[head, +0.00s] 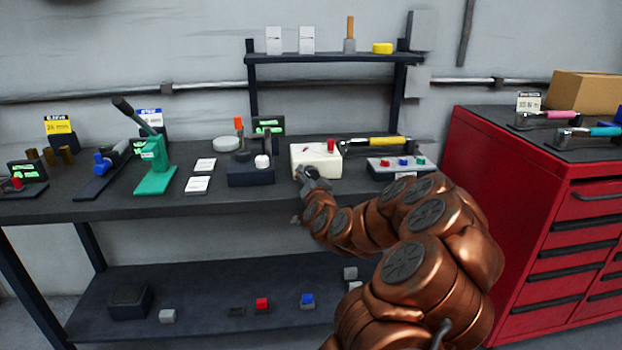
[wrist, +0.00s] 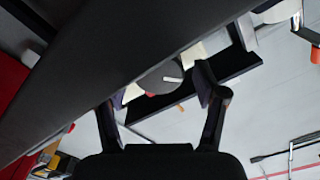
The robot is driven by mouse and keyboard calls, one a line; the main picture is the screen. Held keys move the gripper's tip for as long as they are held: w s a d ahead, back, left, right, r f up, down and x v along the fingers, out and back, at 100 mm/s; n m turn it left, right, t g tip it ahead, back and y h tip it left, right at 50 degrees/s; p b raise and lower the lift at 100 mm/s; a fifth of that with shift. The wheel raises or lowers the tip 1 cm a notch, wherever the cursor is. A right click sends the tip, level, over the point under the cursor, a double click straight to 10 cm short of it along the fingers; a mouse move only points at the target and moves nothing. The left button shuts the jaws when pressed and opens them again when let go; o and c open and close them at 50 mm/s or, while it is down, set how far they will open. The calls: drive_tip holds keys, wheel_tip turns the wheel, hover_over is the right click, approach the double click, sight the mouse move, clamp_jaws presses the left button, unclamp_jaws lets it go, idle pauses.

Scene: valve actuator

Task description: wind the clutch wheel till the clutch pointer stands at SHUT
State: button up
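A cream box (head: 328,168) with a red part (head: 331,146) on top stands on the bench; it looks like the clutch unit. My gripper (head: 304,186) is at its front left corner and covers part of its front. In the wrist view, a dark grey round wheel (wrist: 158,75) with a white mark (wrist: 173,79) shows in front of cream surfaces. My gripper (wrist: 155,91) is open there, one finger on each side of the wheel's line. I cannot tell whether the fingers touch the wheel. The clutch pointer and the SHUT mark cannot be made out.
The dark bench (head: 225,204) also carries a green lever press (head: 156,170), a dark block (head: 250,174) to the left, and a grey button box (head: 385,174) to the right. A yellow-handled tool (head: 374,141) lies behind. A red cabinet (head: 497,190) stands at the right.

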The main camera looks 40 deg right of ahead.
drive_tip(key=shift+r+p, duration=0.1)
drive_tip(key=shift+p, duration=0.2)
drive_tip(key=shift+s+n+p, duration=0.1)
drive_tip(key=shift+n+p, duration=0.5)
drive_tip(key=shift+p, duration=0.25)
drive_tip(key=n+p, duration=0.4)
drive_tip(key=p, duration=0.2)
drive_tip(key=shift+r+n+p, duration=0.1)
drive_tip(key=shift+n+p, duration=0.25)
drive_tip(key=shift+n, duration=0.05)
drive_tip(key=shift+s+a+f+b, duration=0.2)
drive_tip(key=shift+b, duration=0.1)
drive_tip(key=shift+v, duration=0.95)
drive_tip(key=b, duration=0.3)
drive_tip(key=shift+s+f, duration=0.25)
drive_tip(key=shift+b, duration=0.65)
drive_tip(key=b, duration=0.3)
drive_tip(key=shift+s+a+b, duration=0.2)
drive_tip(key=shift+s+b, duration=0.1)
drive_tip(key=shift+s, duration=0.1)
